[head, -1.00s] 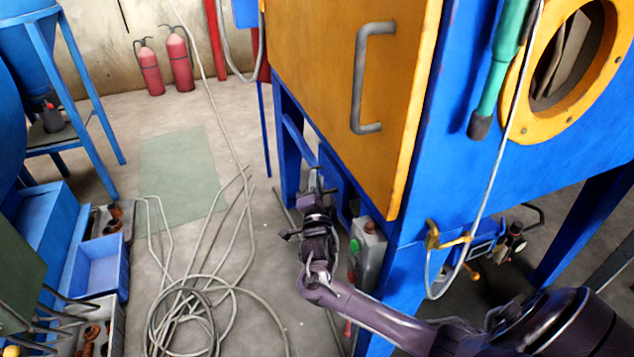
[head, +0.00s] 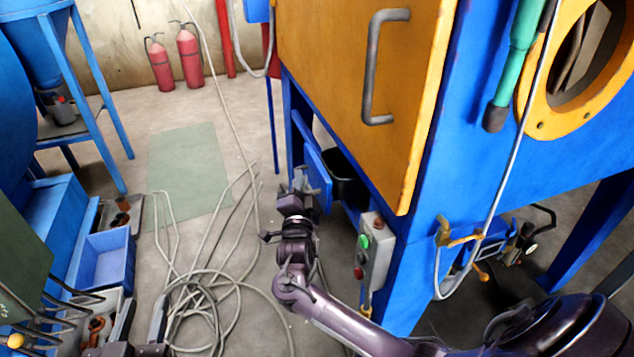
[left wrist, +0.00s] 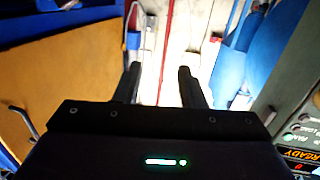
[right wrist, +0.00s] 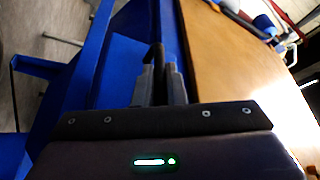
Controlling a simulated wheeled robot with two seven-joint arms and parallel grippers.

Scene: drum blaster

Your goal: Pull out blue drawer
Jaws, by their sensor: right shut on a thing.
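The blue drawer (head: 317,172) sits low under the blue and orange cabinet. Its front stands out from the cabinet frame, and a dark bin-like interior (head: 347,182) shows behind it. My right gripper (head: 300,183) is at the drawer front, shut on its handle. In the right wrist view, a dark handle (right wrist: 155,55) lies between the close fingers of the right gripper (right wrist: 163,75). My left gripper (left wrist: 159,82) has its fingers wide apart with nothing between them. Only a dark part of my left arm shows at the head view's bottom edge.
An orange door (head: 350,60) with a grey handle is above the drawer. A control box (head: 375,252) is on the cabinet leg near my right arm. Coiled hose (head: 215,290) lies on the floor. A blue bin (head: 105,262) is at left.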

